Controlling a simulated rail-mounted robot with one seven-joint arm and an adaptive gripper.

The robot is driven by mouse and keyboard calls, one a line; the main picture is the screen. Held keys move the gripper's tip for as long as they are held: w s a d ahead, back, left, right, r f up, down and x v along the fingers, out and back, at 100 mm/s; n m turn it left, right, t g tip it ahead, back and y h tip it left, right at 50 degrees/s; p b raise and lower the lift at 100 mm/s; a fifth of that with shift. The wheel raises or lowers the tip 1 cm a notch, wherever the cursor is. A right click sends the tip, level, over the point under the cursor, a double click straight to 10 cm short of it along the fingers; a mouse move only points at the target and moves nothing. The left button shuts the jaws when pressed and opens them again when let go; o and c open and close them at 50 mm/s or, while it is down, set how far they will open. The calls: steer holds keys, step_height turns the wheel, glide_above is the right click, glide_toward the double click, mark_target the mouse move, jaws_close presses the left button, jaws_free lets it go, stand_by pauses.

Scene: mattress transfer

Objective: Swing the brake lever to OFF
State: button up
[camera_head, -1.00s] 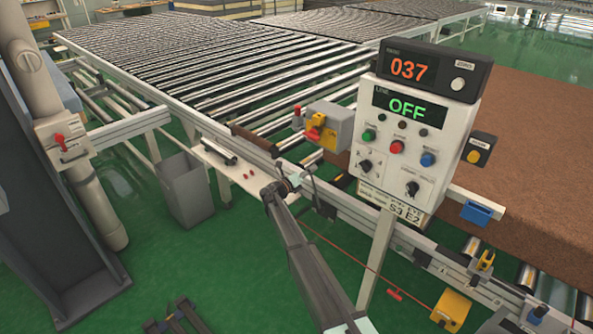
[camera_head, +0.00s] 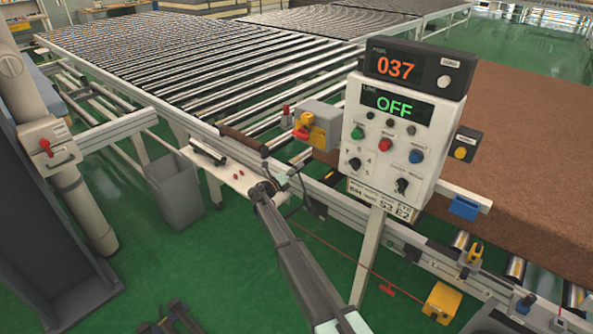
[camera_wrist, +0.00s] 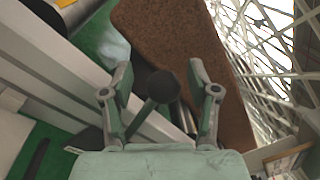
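A dark lever with a round black knob (camera_wrist: 162,86) stands between my fingers in the wrist view; I take it as the brake lever. My gripper (camera_wrist: 160,80) is open, with a finger on each side of the knob and visible gaps to both. In the head view my gripper (camera_head: 272,184) is at the conveyor's near side rail, left of the control box post. The lever is small and unclear there, and its base and any OFF marking cannot be made out.
The control box (camera_head: 395,135) shows 037 and OFF. A yellow-grey switch box (camera_head: 318,125) with a red handle sits left of it. A brown mattress (camera_head: 520,155) lies to the right. A white shelf (camera_head: 225,172) holds a dark cylinder. A grey bin (camera_head: 175,190) stands at left.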

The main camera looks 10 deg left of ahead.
steer(key=shift+s, duration=0.1)
steer(key=v, duration=1.2)
